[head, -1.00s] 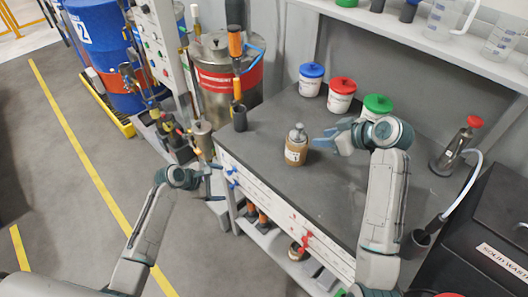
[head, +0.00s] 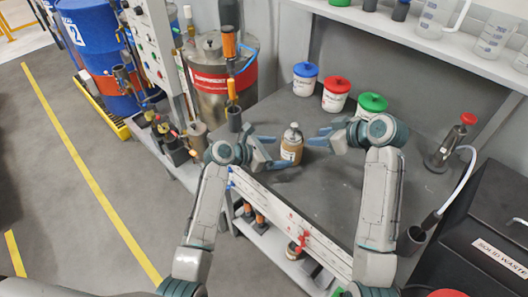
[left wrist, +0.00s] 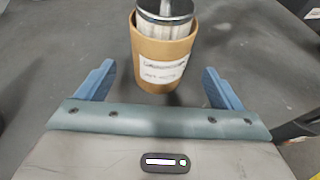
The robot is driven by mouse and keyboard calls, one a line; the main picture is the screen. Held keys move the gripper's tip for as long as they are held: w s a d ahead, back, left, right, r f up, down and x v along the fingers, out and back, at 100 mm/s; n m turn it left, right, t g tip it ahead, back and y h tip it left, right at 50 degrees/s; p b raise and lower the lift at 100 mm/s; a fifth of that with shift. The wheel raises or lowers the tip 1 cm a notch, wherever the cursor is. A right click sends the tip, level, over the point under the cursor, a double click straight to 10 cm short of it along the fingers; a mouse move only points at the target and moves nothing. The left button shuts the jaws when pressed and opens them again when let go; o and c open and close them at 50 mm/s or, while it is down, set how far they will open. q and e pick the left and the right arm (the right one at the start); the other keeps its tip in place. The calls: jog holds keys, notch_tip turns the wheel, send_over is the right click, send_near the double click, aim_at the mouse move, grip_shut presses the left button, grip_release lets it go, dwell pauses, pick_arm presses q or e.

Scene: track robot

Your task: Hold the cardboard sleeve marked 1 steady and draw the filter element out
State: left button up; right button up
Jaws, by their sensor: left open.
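The brown cardboard sleeve (head: 291,151) stands upright on the grey bench, with a white label whose marking I cannot read clearly. The filter element (head: 293,134), white with a metal cap, sticks up out of its top; it also shows in the left wrist view (left wrist: 166,20). My left gripper (head: 276,151) is open, its blue fingers pointing at the sleeve from the left. In the left wrist view the sleeve (left wrist: 160,72) stands ahead of and between the open fingers, not gripped. My right gripper (head: 319,136) is open close to the sleeve's right side, fingers pointing at it.
Blue-lidded (head: 305,80), red-lidded (head: 335,95) and green-lidded (head: 371,107) tubs stand behind on the bench. A dark holder with an orange-handled tool (head: 234,118) stands at the back left. The bench front is clear.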

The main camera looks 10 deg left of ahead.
aim_at(283, 151)
pick_arm(q)
jog(key=shift+x, duration=2.45)
jog(key=shift+a, duration=0.1)
jog(key=c, duration=1.2)
